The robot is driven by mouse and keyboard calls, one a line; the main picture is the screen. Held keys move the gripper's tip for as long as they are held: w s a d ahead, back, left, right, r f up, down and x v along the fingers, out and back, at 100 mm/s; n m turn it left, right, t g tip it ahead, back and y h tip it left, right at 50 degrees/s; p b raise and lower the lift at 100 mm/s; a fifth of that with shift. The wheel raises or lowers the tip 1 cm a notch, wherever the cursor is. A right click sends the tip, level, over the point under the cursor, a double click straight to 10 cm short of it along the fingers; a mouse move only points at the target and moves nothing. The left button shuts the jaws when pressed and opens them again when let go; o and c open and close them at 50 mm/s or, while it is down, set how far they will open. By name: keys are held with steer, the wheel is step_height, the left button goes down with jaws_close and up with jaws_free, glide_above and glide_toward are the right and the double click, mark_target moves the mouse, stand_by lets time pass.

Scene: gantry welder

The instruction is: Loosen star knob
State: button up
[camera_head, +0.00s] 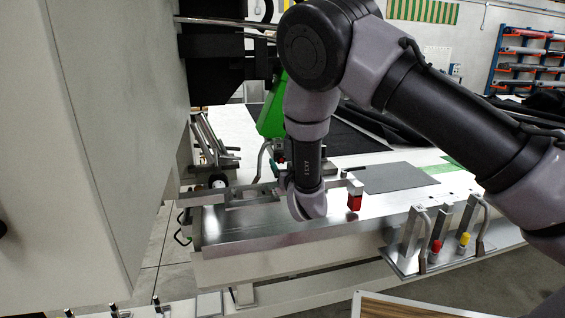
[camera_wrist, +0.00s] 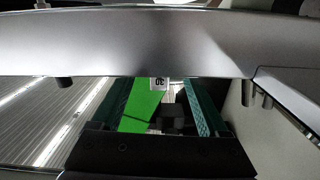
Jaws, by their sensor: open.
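I cannot pick out the star knob with certainty in either view. A small dark round part (camera_head: 217,181) sits by the clamp bars at the left end of the metal rail; its shape is too small to tell. In the wrist view my gripper (camera_wrist: 156,92) is open, with its two teal ridged fingers apart. A metal beam (camera_wrist: 150,45) crosses in front of the fingertips and hides what lies behind it. A green part (camera_wrist: 141,112) and a dark blocky part show between the fingers, apparently not gripped.
A large white machine housing (camera_head: 110,120) fills the left. A green machine part (camera_head: 270,112) stands behind my arm. Toggle clamps with red and yellow tips (camera_head: 463,239) stand at the right. A grey plate (camera_head: 390,178) lies on the table.

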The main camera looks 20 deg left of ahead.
steer(key=shift+x, duration=1.05)
steer(key=shift+c, duration=0.3)
jaws_close()
steer(key=shift+n, duration=0.4)
steer(key=shift+s+n, duration=0.1)
steer(key=shift+n, duration=2.5)
